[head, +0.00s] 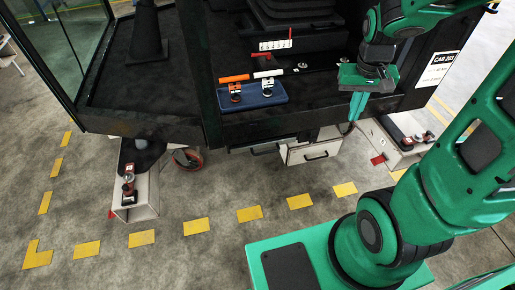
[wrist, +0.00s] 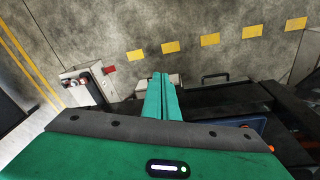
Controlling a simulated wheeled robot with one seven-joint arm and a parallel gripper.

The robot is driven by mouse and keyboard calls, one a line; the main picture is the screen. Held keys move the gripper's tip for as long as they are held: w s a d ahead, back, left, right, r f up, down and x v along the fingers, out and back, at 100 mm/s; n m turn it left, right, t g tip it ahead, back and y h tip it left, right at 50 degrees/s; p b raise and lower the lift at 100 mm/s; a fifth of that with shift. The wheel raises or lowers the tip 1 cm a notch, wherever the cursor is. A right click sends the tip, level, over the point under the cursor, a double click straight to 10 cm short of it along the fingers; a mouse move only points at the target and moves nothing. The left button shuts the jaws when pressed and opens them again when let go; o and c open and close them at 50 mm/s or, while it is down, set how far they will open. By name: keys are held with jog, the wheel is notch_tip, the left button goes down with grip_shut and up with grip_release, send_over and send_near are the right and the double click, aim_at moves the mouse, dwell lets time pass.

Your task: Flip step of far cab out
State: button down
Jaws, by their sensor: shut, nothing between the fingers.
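The cab (head: 300,110) is a dark framed cabin with a label reading roughly "CAB 203" (head: 440,68) at the right. Below its floor edge is a pale panel with a dark bar handle (head: 316,155); I cannot tell for sure whether this is the step. A second dark handle bar (head: 262,149) shows left of it. My gripper (head: 352,127) is shut and empty, pointing down at the cab's front edge, right of the pale panel. In the wrist view its green fingers (wrist: 161,77) are together and overlap part of a pale panel; contact is unclear.
A blue tray (head: 265,98) with orange- and white-handled tools lies on the cab floor. Pale boxes stand at the left (head: 146,193) and right (head: 397,155), the right one near my gripper. The yellow-dashed floor in front is clear.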

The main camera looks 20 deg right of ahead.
jog(key=w+a+f+n, duration=0.1)
jog(key=w+a+f, duration=0.25)
jog(key=w, duration=0.25)
jog(key=n+t+y, duration=0.1)
jog(key=n+t, duration=0.2)
send_near(258, 147)
jog(key=r, duration=0.1)
jog(key=s+r, duration=0.2)
jog(key=shift+s+a, duration=0.25)
jog(key=shift+f, duration=0.15)
jog(key=x, duration=0.9)
jog(key=shift+w+a+f, duration=0.1)
jog(key=shift+w+f, duration=0.1)
jog(key=shift+f, duration=0.15)
jog(key=shift+n, duration=0.3)
